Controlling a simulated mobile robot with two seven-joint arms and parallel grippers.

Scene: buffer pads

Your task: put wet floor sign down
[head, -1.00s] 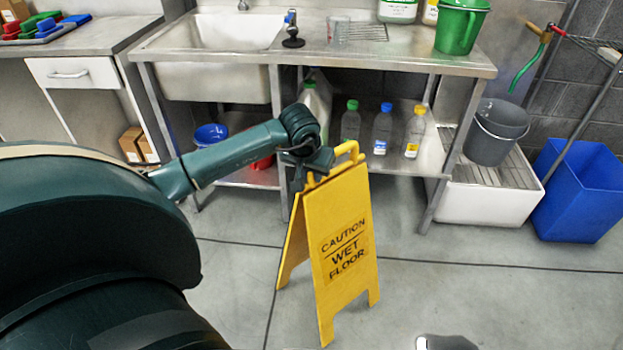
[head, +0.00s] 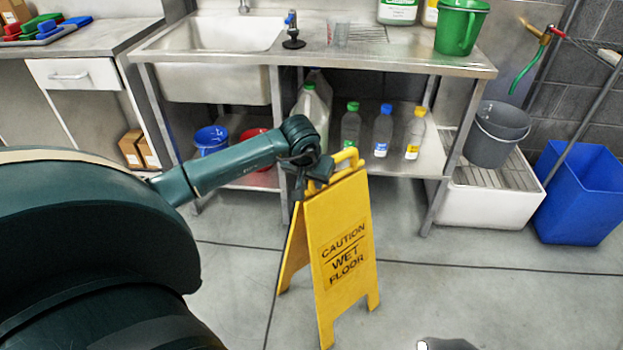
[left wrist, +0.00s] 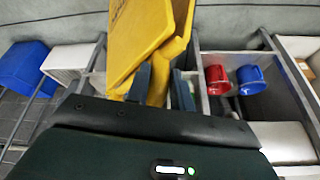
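The yellow wet floor sign (head: 341,285) is upright with its two panels spread in an A shape, in front of the sink table. I cannot tell if its feet touch the floor. My left gripper (head: 318,180) is at the handle on top of the sign. In the left wrist view the sign (left wrist: 140,35) runs between the two fingers of my left gripper (left wrist: 160,82), which look closed on it. The fingertips are partly hidden in the head view.
A steel sink table (head: 400,62) stands behind the sign, with bottles (head: 382,132) and a red bucket (head: 262,147) on its lower shelf. A blue bin (head: 575,195) and a grey bucket (head: 497,135) are at the right. The floor (head: 480,285) right of the sign is clear.

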